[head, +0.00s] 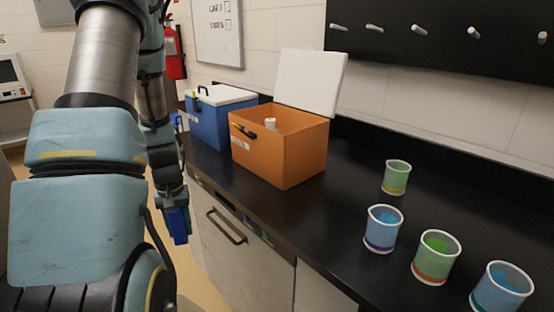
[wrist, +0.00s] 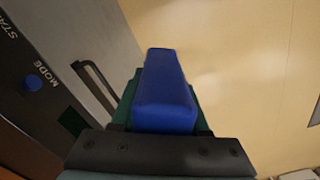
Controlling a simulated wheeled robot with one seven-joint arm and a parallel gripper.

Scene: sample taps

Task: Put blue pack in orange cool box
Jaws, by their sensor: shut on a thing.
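The blue pack (wrist: 165,95) is between the jaws of my gripper (wrist: 163,125) in the wrist view, and the gripper is shut on it. In the head view the blue pack (head: 177,225) hangs below my gripper (head: 174,205), left of the counter's front edge and over the floor. The orange cool box (head: 290,158) stands on the black counter with its white lid (head: 311,82) raised. A small white item (head: 270,124) shows inside it. The rest of its inside is hidden by the front wall.
A blue cool box (head: 207,126) with its white lid shut stands left of the orange one. Several cups, one a blue-and-purple cup (head: 383,230), stand at the counter's right. A drawer handle (head: 226,227) juts from the cabinet front near my gripper. Pegs line the wall board.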

